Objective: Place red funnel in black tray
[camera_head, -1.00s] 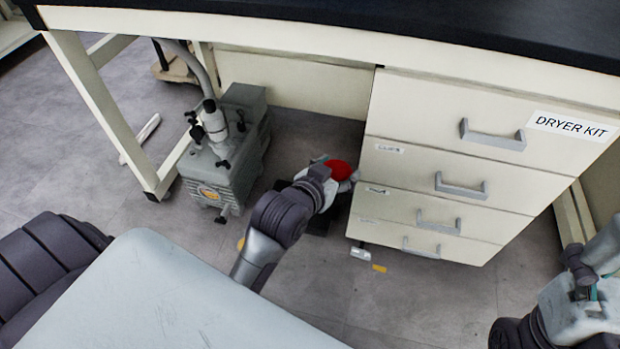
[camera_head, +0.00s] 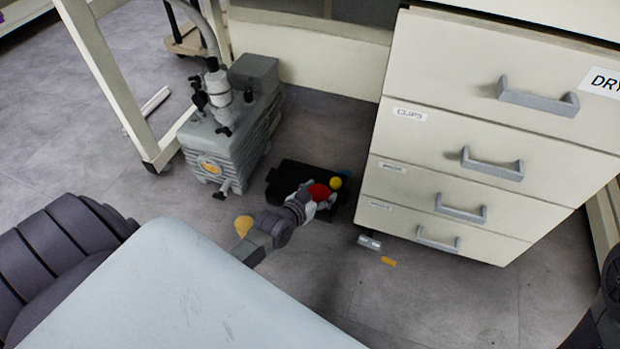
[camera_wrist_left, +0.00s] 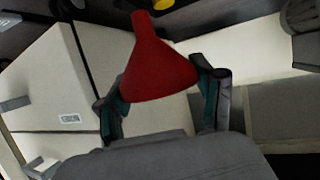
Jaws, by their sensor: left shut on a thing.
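The red funnel (camera_head: 319,192) is held in my left gripper (camera_head: 318,200), low down by the black tray. In the left wrist view the red funnel (camera_wrist_left: 155,65) sits between the two fingers of the left gripper (camera_wrist_left: 162,90), its narrow stem pointing away from the palm. The black tray (camera_head: 285,176) lies on the floor between the pump and the drawers. The funnel and gripper cover its front right part. I cannot tell whether the funnel touches the tray. My right gripper does not show; only part of that arm is at the right edge.
A grey vacuum pump (camera_head: 225,140) stands left of the tray, and a drawer cabinet (camera_head: 430,130) stands right of it. A yellow round thing (camera_head: 336,183) is at the tray's right side. Small items, one orange-yellow (camera_head: 389,261), lie on the floor before the cabinet.

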